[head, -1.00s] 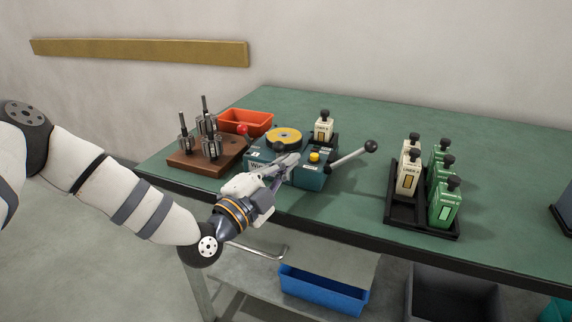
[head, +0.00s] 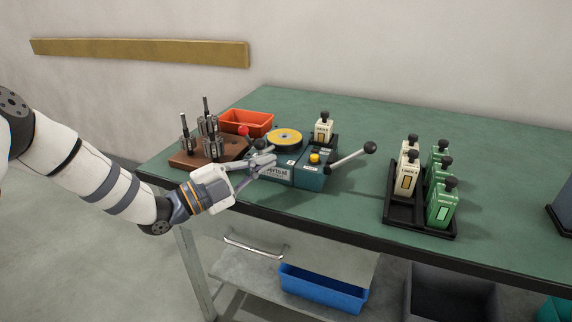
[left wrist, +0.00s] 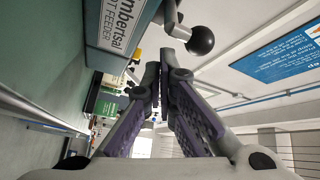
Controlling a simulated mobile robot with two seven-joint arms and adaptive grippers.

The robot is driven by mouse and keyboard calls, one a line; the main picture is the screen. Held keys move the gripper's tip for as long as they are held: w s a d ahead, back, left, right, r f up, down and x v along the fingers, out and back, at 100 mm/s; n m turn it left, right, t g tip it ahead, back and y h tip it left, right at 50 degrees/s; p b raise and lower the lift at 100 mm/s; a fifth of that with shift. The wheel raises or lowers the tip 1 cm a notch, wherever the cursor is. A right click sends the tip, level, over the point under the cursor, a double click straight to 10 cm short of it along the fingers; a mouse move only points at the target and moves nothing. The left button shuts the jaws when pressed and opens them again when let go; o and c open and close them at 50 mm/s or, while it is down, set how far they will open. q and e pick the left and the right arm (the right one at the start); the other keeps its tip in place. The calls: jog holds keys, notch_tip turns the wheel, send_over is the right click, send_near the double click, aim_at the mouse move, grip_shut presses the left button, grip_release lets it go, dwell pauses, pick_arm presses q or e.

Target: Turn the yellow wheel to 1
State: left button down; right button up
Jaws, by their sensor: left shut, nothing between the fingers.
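The yellow wheel (head: 284,137), a yellow disc with a grey centre, lies on top of the teal feeder machine (head: 312,178) near the table's front left. Its number marks are too small to read. My left gripper (head: 272,160) is in front of the machine, just below and left of the wheel. Its fingers (left wrist: 158,85) are shut and hold nothing. In the left wrist view, a black ball knob (left wrist: 200,40) on a grey arm is beyond the fingers, apart from them, beside the machine's lettered label (left wrist: 112,35). My right gripper is not in view.
A wooden board (head: 190,160) with metal armatures and a red-knobbed lever (head: 243,130) are left of the wheel. A long black-knobbed lever (head: 350,158) sticks out right. A black rack (head: 405,215) holds cream and green units. The table between machine and rack is clear.

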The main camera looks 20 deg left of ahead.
pick_arm(q)
jog(key=shift+w+a+r, duration=0.1)
jog(key=shift+a, duration=0.8)
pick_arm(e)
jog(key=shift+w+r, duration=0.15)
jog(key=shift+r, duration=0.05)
pick_arm(q)
jog(key=shift+a, duration=0.2)
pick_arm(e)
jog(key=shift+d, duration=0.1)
